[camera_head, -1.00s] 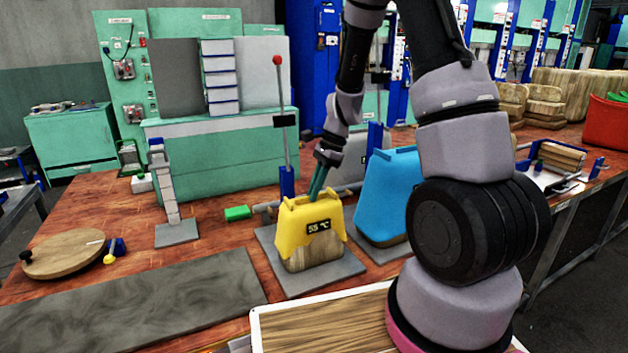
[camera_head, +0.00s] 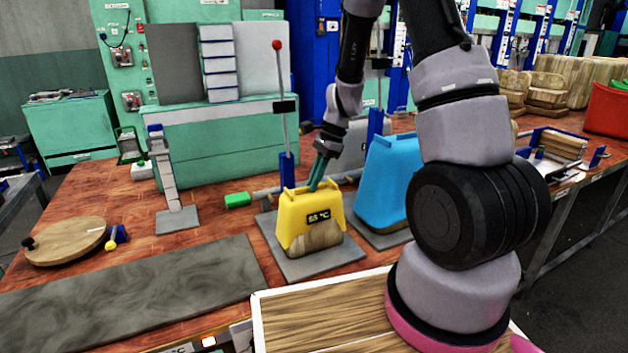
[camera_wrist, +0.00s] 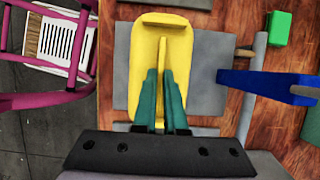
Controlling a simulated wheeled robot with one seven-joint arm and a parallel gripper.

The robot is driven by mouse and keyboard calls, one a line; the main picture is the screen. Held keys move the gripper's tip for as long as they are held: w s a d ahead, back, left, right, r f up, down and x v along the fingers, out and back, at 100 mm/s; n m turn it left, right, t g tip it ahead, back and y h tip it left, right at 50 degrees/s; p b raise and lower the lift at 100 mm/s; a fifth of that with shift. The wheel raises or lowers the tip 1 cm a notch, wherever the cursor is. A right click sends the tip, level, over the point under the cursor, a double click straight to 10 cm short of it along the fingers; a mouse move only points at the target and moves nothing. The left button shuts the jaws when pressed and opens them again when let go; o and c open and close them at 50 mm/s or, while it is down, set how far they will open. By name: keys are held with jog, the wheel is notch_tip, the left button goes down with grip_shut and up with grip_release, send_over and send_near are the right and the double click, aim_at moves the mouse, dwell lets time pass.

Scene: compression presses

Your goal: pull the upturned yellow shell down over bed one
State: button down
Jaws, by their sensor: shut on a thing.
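The yellow shell (camera_head: 300,212), with a dark display on its front, sits over a wooden block (camera_head: 318,238) on a grey plate (camera_head: 335,262). Its open side faces down, and the block's lower part shows beneath its front edge. My gripper (camera_head: 315,185) reaches down from above, its teal fingers at the shell's top. In the wrist view, the fingers close on a thin upright rib of the yellow shell (camera_wrist: 172,38). The block is hidden there. No label on the plate tells which bed it is.
A blue shell (camera_head: 385,185) stands close on the right, on its own plate. A lever with a red knob (camera_head: 277,45) rises behind the yellow shell. A green block (camera_head: 238,200) lies to the left. A grey slab (camera_head: 130,290) covers the front left.

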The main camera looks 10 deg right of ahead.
jog(key=shift+f, duration=0.25)
jog(key=c, duration=0.9)
grip_release()
jog(key=v, duration=1)
jog(key=shift+d+r, duration=0.2)
jog(key=shift+r, duration=0.15)
